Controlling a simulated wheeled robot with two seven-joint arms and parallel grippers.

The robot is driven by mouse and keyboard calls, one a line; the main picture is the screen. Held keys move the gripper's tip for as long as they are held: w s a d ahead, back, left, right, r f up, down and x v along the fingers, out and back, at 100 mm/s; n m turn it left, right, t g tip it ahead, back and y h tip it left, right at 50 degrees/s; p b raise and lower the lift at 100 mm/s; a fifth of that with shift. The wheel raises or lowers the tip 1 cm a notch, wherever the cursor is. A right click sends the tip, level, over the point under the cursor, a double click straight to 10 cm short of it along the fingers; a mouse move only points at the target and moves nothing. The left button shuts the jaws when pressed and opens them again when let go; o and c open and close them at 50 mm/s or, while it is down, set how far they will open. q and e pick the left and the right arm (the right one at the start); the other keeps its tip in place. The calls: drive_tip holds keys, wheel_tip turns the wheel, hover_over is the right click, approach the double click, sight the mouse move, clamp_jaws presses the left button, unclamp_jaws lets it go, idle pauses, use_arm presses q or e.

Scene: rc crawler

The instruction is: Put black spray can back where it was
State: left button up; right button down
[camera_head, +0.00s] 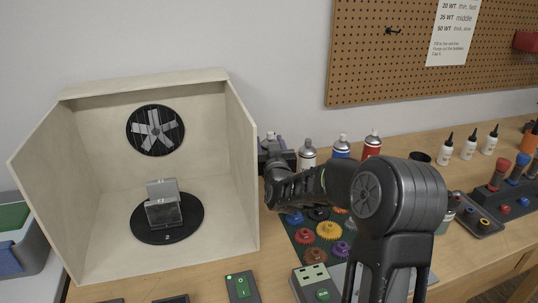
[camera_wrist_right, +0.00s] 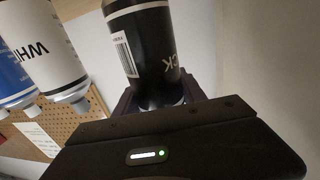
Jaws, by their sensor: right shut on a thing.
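The black spray can (camera_wrist_right: 150,55) shows in the right wrist view with a barcode and the letters "CK" on its dark label. My right gripper (camera_wrist_right: 160,97) is shut on it. In the head view my right gripper (camera_head: 277,153) is at the left end of the spray can row, close beside the booth wall. The can is mostly hidden there by my gripper and arm. A white spray can (camera_head: 307,157) stands just right of the gripper; it shows in the wrist view (camera_wrist_right: 45,45) beside the black can, apart from it. My left gripper is not in view.
A blue (camera_head: 341,146) and a red spray can (camera_head: 372,144) stand further right. The wooden booth (camera_head: 243,190) holds a grey block (camera_head: 163,208) on a black turntable (camera_head: 190,220). Colored gears (camera_head: 329,230) lie in front of the cans. Small white bottles (camera_head: 468,147) stand at right.

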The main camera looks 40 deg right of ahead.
wheel_tip(320, 180, down, 4)
drive_tip(key=shift+r, duration=0.2)
drive_tip(key=shift+f, duration=0.1)
drive_tip(key=shift+f, duration=0.15)
drive_tip(key=c, duration=0.7)
unclamp_jaws()
drive_tip(key=shift+o, duration=0.2)
drive_tip(key=shift+r, duration=0.2)
drive_tip(key=shift+r, duration=0.1)
drive_tip(key=b+v, duration=0.1)
drive_tip(key=v, duration=1.1)
drive_tip(key=shift+b, duration=0.35)
